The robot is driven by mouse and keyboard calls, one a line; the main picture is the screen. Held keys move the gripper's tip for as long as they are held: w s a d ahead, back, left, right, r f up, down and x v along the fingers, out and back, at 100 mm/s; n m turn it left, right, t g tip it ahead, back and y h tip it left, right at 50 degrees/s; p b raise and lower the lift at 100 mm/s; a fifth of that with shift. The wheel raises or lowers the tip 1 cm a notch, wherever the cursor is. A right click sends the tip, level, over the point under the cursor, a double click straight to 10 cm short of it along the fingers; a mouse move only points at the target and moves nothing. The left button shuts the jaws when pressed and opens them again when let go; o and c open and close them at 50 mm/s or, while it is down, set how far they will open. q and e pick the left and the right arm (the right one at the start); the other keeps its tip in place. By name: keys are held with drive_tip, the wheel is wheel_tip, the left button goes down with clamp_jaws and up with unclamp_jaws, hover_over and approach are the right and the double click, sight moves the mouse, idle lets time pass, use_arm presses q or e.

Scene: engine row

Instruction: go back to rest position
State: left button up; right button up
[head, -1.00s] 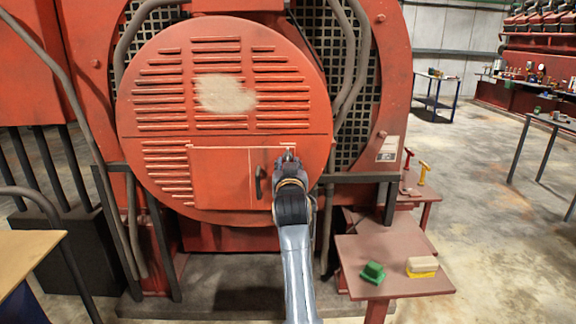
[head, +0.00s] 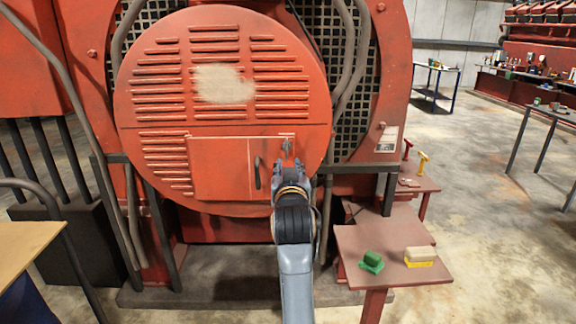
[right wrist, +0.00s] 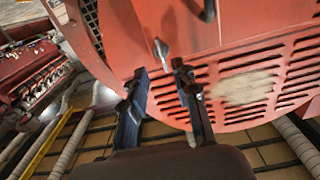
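My right gripper (head: 280,165) is in front of the round red engine cover (head: 290,90) in the head view. Its two fingers are apart with nothing between them. In the right wrist view the open fingers (right wrist: 162,75) also show an empty gap. A small grey latch knob (head: 286,146) sits on the panel (head: 222,170) just above the fingertips, apart from them. The knob also shows beyond the fingers in the right wrist view (right wrist: 161,52). A dark handle (head: 257,172) is on the panel left of the gripper. My left gripper is not in view.
A small red table (head: 385,275) at the lower right bears a green object (head: 372,262) and a yellow-based block (head: 420,257). A wooden tabletop (head: 25,245) is at the lower left. Grey pipes run beside the cover. Open floor lies to the right.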

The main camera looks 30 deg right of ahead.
idle(0.3)
